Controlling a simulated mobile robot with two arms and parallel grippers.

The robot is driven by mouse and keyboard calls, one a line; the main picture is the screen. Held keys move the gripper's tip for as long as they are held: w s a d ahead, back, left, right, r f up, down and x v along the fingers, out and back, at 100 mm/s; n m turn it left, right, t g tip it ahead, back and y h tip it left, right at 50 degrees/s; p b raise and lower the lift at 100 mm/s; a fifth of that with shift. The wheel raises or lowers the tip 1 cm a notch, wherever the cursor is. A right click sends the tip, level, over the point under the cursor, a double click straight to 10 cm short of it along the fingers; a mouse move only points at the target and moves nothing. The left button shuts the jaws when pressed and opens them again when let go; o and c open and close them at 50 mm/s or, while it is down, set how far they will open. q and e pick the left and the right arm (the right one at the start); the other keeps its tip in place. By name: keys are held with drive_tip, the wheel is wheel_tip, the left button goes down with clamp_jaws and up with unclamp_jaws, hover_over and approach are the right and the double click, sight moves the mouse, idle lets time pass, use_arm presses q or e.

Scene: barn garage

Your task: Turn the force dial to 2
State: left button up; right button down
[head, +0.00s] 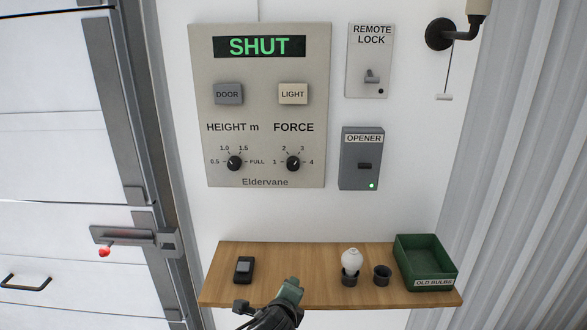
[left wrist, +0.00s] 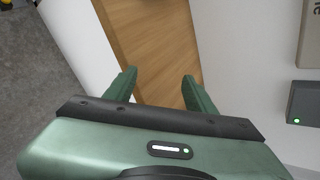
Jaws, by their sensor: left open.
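The force dial (head: 293,163) is a small black knob at the lower right of a beige wall panel (head: 258,115). Its marks run 1, 2, 3, 4 around it; its pointer is too small to read surely. My left gripper (head: 290,287) is low in the head view, near the shelf's front edge, below the panel and apart from the dial. In the left wrist view my left gripper (left wrist: 159,76) is open with nothing between its fingers, and the wooden shelf shows beyond. The dial is not in the left wrist view. My right gripper is not in view.
The panel also has a height dial (head: 234,163), a DOOR button (head: 228,94), a LIGHT button (head: 293,94) and a SHUT display (head: 258,47). The opener box (head: 361,177) hangs to its right. The shelf (head: 325,259) below carries a bulb (head: 351,261) and a green bin (head: 425,249).

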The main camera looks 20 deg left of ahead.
use_arm(q)
drive_tip(key=w+a+r+m+t+y, duration=0.1)
drive_tip(key=w+r+m+t, duration=0.1)
drive_tip(key=w+r+m, duration=0.3)
drive_tip(key=w+r+m+t, duration=0.1)
drive_tip(key=w+r, duration=0.2)
drive_tip(key=r, duration=0.4)
drive_tip(key=m+t+y, duration=0.2)
drive_tip(key=m+t, duration=0.1)
drive_tip(key=m, duration=0.3)
approach(293, 167)
drive_tip(key=w, duration=0.1)
drive_tip(key=shift+p+x, duration=1.05)
drive_tip(key=shift+x, duration=2.8)
drive_tip(key=shift+a, duration=0.15)
clamp_jaws()
